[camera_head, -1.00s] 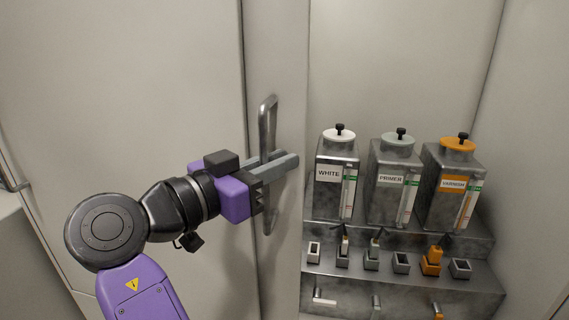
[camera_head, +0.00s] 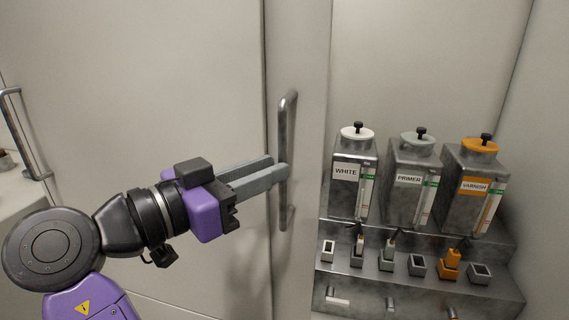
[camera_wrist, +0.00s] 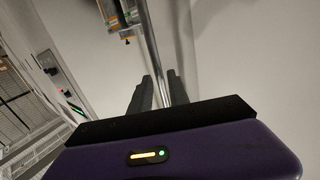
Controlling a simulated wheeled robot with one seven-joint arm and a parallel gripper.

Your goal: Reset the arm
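My gripper (camera_head: 279,168) is open, with its two long grey fingers parallel and a gap between them. Its tips are at the vertical metal handle (camera_head: 286,190) of the pale door panel. In the wrist view the gripper (camera_wrist: 158,84) shows its fingers on either side of the handle (camera_wrist: 148,35). I cannot tell whether the tips still straddle the bar or lie just short of it. The fingers are not closed on it. My arm reaches in from the lower left, bent.
Right of the handle, an open compartment holds a WHITE canister (camera_head: 351,190), a PRIMER canister (camera_head: 408,195) and a VARNISH canister (camera_head: 468,200) on a stepped metal rack (camera_head: 400,290). Another handle (camera_head: 25,140) is at the far left. Pale panels stand close around.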

